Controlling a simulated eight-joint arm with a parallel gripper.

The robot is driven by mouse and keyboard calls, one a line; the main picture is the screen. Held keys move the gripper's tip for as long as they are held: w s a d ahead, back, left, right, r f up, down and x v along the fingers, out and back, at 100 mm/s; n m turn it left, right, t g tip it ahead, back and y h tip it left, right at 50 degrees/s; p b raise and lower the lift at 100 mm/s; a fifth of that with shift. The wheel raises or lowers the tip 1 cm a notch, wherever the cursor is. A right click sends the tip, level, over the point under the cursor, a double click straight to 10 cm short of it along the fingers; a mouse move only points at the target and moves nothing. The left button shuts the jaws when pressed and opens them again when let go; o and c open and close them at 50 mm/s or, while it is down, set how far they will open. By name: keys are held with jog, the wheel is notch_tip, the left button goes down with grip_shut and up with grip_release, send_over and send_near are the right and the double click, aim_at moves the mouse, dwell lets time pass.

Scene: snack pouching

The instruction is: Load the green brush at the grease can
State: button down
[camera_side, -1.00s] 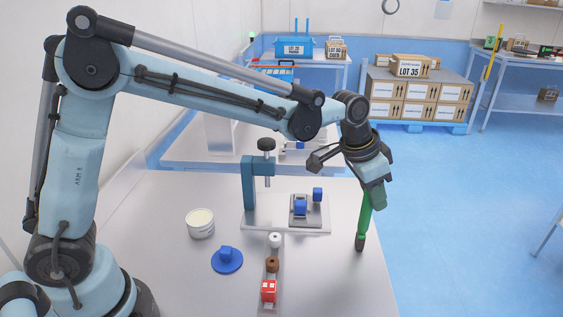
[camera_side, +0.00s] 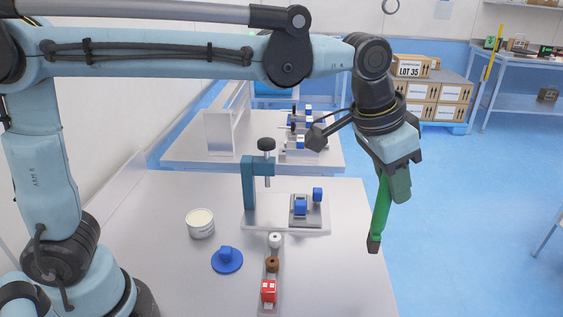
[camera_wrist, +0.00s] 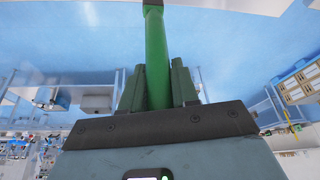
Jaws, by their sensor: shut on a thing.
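My gripper (camera_side: 396,180) is shut on the green brush (camera_side: 380,215) and holds it in the air off the right edge of the table. The brush hangs down, slightly tilted, with its dark tip lowest. In the wrist view the green brush (camera_wrist: 156,60) runs up between my fingers, its far end cut off by the frame. The white can (camera_side: 200,224) stands open on the table at left, with a pale cream top. A blue round lid with a knob (camera_side: 227,260) lies on the table beside it. My gripper is well to the right of the can.
A teal press (camera_side: 249,185) stands on a plate behind the can, with a grey fixture holding blue blocks (camera_side: 300,207) at its right. A narrow rail with a white piece (camera_side: 275,240), a brown piece (camera_side: 272,264) and a red block (camera_side: 268,290) lies between can and brush.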

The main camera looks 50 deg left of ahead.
jog(key=s+a+r+y, duration=0.1)
jog(key=s+a, duration=0.1)
jog(key=a, duration=0.6)
jog(key=s+a+r+y, duration=0.1)
jog(key=s+a+r, duration=0.15)
jog(key=a, duration=0.55)
jog(key=s+a+f+g+y, duration=0.1)
jog(key=s+a+f+y, duration=0.15)
jog(key=s+a, duration=0.95)
jog(key=x, duration=0.6)
jog(key=shift+s+f+m+h, duration=0.15)
jog(key=shift+f+m+h, duration=0.15)
jog(key=shift+f+h, duration=0.05)
jog(key=shift+a+f, duration=0.1)
jog(key=shift+f, duration=0.5)
dwell(0.4)
notch_tip(320, 180, up, 7)
dwell(0.9)
dwell(0.4)
